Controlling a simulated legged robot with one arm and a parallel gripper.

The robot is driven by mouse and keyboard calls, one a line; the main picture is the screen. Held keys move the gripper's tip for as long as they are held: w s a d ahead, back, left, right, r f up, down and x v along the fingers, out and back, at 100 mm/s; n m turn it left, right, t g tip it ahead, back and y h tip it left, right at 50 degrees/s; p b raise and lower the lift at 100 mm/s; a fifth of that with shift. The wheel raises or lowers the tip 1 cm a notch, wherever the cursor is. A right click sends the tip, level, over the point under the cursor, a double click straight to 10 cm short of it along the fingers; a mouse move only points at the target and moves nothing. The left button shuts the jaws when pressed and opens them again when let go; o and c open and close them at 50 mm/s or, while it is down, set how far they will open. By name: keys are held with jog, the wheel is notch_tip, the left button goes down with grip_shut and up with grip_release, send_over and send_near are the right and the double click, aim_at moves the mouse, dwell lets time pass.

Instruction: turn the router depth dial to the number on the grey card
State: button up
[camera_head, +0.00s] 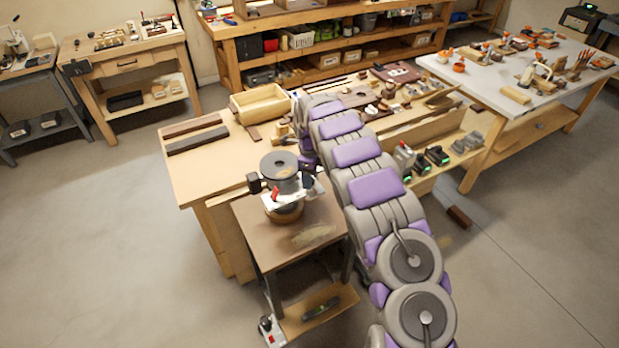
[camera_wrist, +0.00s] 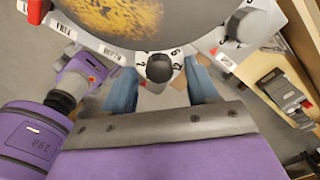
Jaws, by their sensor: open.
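The router (camera_head: 280,185) stands upright on a small brown-topped table. In the wrist view its round grey body (camera_wrist: 195,12) fills the top. The dark, round depth dial (camera_wrist: 160,68) sits on a white plate (camera_wrist: 128,53) with black numbers and the label DEPTH. The numbers are partly covered, and I cannot tell which one the dial points to. My gripper (camera_wrist: 160,80) is open, with one blue finger on each side of the dial. I cannot tell whether either finger touches it. I cannot make out the grey card in either view.
A workbench (camera_head: 185,180) with a wooden tray (camera_head: 262,103) and dark wood strips stands behind the router table. A white-topped table (camera_head: 465,73) is at the right. A wood block (camera_head: 459,217) lies on the floor. The floor at the left is clear.

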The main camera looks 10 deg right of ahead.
jog(key=shift+f, duration=0.35)
jog(key=shift+c, duration=0.2)
jog(key=c, duration=1)
